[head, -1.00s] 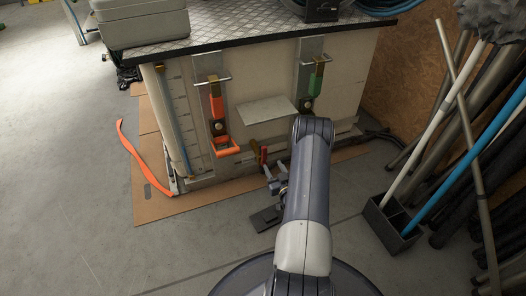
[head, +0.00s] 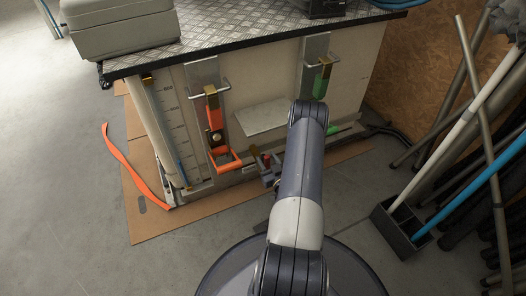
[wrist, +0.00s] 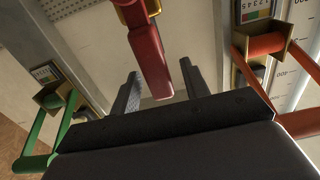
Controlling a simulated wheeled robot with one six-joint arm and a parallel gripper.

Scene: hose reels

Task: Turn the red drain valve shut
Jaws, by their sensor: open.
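The red drain valve has a red lever on a brass body. In the wrist view, the red lever (wrist: 150,62) hangs down from the brass body (wrist: 133,13) at the top centre. In the head view, the small red lever (head: 266,157) shows low on the front of the pale tank. My gripper (wrist: 160,70) is open, with one dark finger on each side of the lever's free end in the picture. I see no clear contact, and I cannot tell how deep the lever sits between the fingers. In the head view my arm partly hides this spot.
An orange-handled unit (head: 220,157) hangs left of the valve and a green-handled one (head: 322,80) right. A pale plate (head: 262,117) juts out above. An orange strap (head: 135,165) lies on the floor at left. A dark bin with poles (head: 400,235) stands at right.

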